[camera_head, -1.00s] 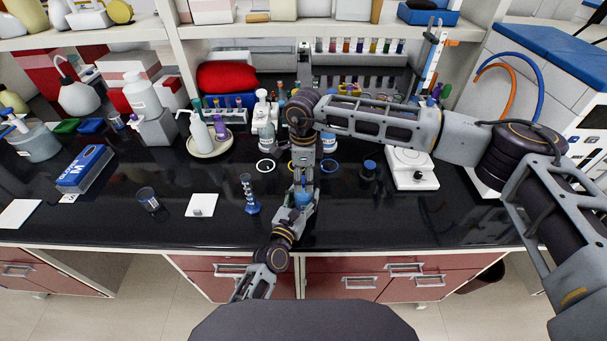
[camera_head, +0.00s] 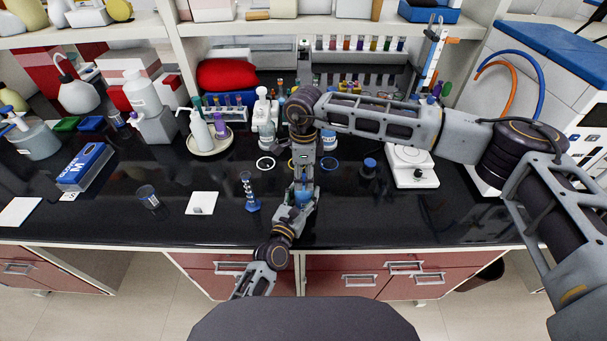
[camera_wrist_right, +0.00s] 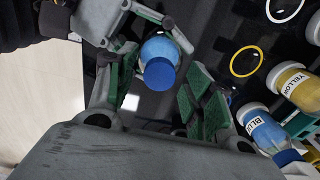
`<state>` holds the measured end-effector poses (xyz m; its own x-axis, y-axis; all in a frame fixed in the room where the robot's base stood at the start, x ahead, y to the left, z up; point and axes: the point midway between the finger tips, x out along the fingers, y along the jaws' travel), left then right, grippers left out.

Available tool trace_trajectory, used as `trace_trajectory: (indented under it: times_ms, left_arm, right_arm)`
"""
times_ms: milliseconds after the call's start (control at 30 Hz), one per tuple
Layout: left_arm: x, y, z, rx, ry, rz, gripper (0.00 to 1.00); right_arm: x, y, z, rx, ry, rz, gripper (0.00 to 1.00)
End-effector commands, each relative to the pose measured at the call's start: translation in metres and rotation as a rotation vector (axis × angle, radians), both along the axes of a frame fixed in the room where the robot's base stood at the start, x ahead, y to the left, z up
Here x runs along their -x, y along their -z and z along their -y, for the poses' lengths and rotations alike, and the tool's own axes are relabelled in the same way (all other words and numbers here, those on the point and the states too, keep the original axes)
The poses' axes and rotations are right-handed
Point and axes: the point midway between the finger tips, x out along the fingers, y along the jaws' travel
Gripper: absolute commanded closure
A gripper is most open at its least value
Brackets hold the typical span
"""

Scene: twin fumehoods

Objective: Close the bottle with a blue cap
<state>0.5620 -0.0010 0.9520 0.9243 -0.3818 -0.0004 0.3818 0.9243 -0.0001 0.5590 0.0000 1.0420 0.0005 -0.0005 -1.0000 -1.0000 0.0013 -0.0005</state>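A small bottle with blue contents (camera_wrist_right: 156,48) is held above the front of the black bench; in the head view it is a blue patch (camera_head: 303,198) between my two hands. A blue cap (camera_wrist_right: 160,74) sits at its end facing the right wrist camera; whether it is fully seated cannot be told. My left gripper (camera_head: 297,211) comes from below, its fingers closed around the bottle. My right gripper (camera_head: 303,184) points down from above. In the wrist view its green-padded fingers (camera_wrist_right: 163,90) are spread either side of the cap, with gaps.
Bottles labelled BLUE (camera_wrist_right: 262,132) and YELLOW (camera_wrist_right: 294,86) stand at the back. A blue ring (camera_head: 330,164), a blue-topped dark item (camera_head: 369,165) and a balance (camera_head: 412,168) lie right. The front right bench is clear.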

Motion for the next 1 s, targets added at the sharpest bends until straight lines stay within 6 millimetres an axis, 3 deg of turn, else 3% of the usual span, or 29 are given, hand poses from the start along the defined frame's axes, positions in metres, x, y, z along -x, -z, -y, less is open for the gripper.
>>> trace_trajectory:
  times_ms: [533, 1000]
  left_arm:
    - [0.0, 0.0, 0.0, -0.001, 0.0, 0.0, 1.0]
    - [0.0, 0.0, 0.0, -0.001, 0.0, 0.0, 1.0]
  right_arm:
    - [0.0, -0.011, -0.001, -0.001, -0.001, 0.0, 0.46]
    - [0.0, -0.074, -0.001, -0.001, -0.001, 0.002, 0.46]
